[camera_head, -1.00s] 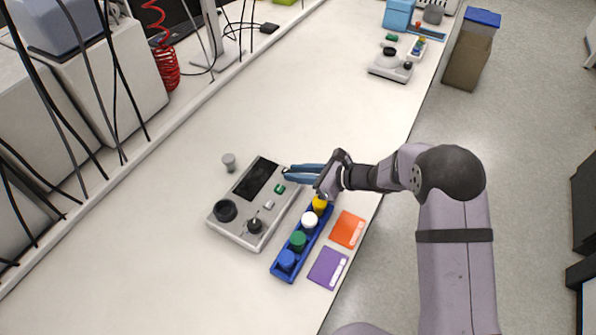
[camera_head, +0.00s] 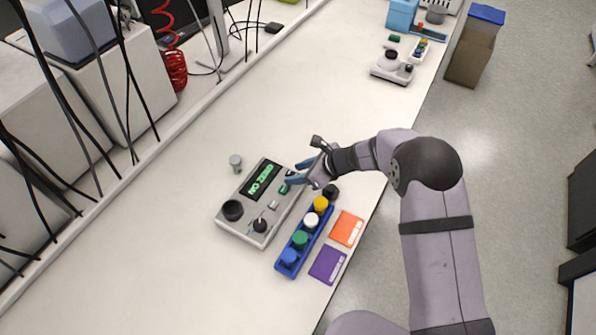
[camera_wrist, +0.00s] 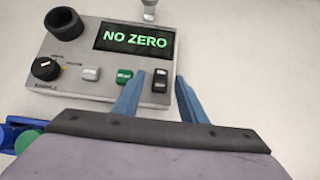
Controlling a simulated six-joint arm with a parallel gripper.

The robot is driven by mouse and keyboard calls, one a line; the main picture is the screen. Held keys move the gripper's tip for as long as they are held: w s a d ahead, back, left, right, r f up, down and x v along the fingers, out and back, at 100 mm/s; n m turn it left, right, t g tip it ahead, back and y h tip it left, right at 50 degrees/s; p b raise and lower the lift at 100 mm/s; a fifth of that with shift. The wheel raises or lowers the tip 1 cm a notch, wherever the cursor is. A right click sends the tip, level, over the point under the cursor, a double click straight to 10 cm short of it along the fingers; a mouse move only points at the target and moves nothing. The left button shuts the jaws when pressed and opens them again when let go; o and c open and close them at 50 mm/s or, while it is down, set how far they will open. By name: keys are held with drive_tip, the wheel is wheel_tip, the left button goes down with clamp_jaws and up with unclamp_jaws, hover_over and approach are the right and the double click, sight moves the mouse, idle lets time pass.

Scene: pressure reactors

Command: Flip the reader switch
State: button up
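The reader (camera_head: 246,222) is a grey box on the white bench, with a dark display (camera_head: 262,180) lit in green. In the wrist view the display (camera_wrist: 136,39) reads "NO ZERO". A black rocker switch (camera_wrist: 160,80) sits at the right end of its front panel, beside a green button (camera_wrist: 124,77), a light button (camera_wrist: 91,74) and a black knob (camera_wrist: 45,68). A black round holder (camera_wrist: 65,24) stands on top. My gripper (camera_wrist: 158,84) has blue fingers spread apart, empty, close to the switch. Whether a finger touches the switch cannot be told.
A blue rack (camera_head: 289,265) with several coloured-cap vials stands right of the reader. Orange (camera_head: 346,229) and purple (camera_head: 327,266) cards lie beside it. A small grey cylinder (camera_head: 235,162) stands behind the reader.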

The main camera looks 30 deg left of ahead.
drive_tip(key=shift+r, duration=0.1)
drive_tip(key=b+v, duration=0.2)
drive_tip(key=v, duration=0.5)
drive_tip(key=shift+d, duration=0.15)
drive_tip(key=shift+d, duration=0.1)
idle(0.6)
drive_tip(key=s+d+r+n+h, duration=0.1)
drive_tip(key=s+d+n, duration=0.4)
drive_tip(key=d, duration=0.8)
drive_tip(key=s+d+r+n+h, duration=0.2)
drive_tip(key=s+d+n+h, duration=0.2)
drive_tip(key=d, duration=0.9)
drive_tip(key=s+d+r+n+h, duration=0.1)
drive_tip(key=s+d+n+h, duration=0.2)
drive_tip(key=s+d+n, duration=0.5)
drive_tip(key=d+n, duration=0.1)
drive_tip(key=d, duration=0.3)
drive_tip(key=shift+d+r, duration=0.25)
drive_tip(key=shift+d, duration=0.15)
